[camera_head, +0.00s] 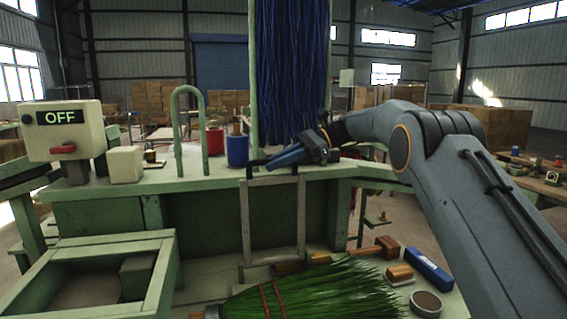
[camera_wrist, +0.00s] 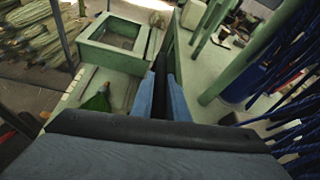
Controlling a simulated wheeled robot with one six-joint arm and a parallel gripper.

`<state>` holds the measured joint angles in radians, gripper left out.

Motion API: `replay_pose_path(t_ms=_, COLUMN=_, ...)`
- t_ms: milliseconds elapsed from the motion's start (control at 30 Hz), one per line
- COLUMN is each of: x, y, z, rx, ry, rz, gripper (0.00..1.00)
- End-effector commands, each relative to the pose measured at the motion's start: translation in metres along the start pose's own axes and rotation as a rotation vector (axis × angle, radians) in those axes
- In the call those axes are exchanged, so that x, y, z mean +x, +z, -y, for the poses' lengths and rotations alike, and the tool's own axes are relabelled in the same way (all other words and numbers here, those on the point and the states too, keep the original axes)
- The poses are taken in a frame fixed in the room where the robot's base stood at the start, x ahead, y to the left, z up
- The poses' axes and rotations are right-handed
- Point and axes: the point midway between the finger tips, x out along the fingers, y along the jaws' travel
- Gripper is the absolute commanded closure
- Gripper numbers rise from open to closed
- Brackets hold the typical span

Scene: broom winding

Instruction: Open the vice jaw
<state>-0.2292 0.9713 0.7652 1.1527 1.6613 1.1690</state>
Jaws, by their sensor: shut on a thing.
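My gripper (camera_head: 275,162) reaches in from the right at the bench's front edge, at the top of an upright pale metal frame (camera_head: 246,220). I take this frame to be the vice jaw, but cannot be sure. A black handle (camera_head: 256,163) sticks out at the frame's top, beside my blue fingertips. In the wrist view my gripper (camera_wrist: 162,96) has its two blue fingers closed on a dark bar (camera_wrist: 160,75), which appears to be that handle. The fingers hide part of it.
Blue strands (camera_head: 290,70) hang just behind my gripper. A green-bristled broom (camera_head: 310,292) lies below the frame. A control box (camera_head: 65,130) reading OFF, a green hoop (camera_head: 188,130) and a blue cup (camera_head: 237,150) stand on the bench. An open green box frame (camera_head: 95,243) is lower left.

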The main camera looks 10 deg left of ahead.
Motion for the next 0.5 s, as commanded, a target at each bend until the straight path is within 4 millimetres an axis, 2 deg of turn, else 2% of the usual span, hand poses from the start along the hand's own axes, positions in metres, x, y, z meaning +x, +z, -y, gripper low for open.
replay_pose_path(t_ms=500, x=-0.0022, y=-0.0075, z=0.0008, rx=0.035, ry=0.004, rz=-0.002, gripper=1.00)
